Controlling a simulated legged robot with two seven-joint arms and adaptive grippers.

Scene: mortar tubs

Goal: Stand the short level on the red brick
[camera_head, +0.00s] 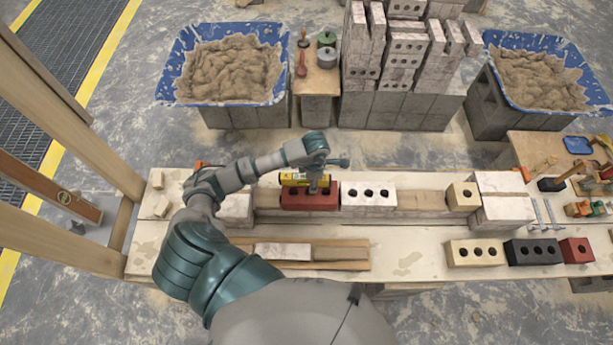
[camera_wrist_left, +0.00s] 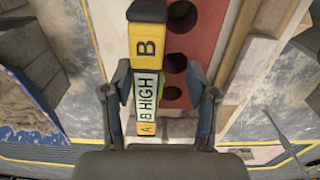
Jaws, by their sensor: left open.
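The short level (camera_head: 294,179) is yellow with dark ends and lies lengthwise along the far side of the red brick (camera_head: 310,199). In the left wrist view the level (camera_wrist_left: 147,48) shows printed letters, and the red brick's (camera_wrist_left: 193,22) holes show to its right. My left gripper (camera_head: 319,187) is over the brick, towards the level's right end. In the wrist view its open fingers (camera_wrist_left: 160,100) are on either side of the level, the left finger nearer to it. I cannot tell whether that finger touches it. My right gripper is not in view.
A white brick (camera_head: 368,194) stands right of the red brick. A wooden channel (camera_head: 345,264) with a pale bar lies in front. Loose bricks (camera_head: 475,253) and tools are at the right. Mortar tubs (camera_head: 178,85) and a brick stack (camera_head: 405,60) stand behind the bench.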

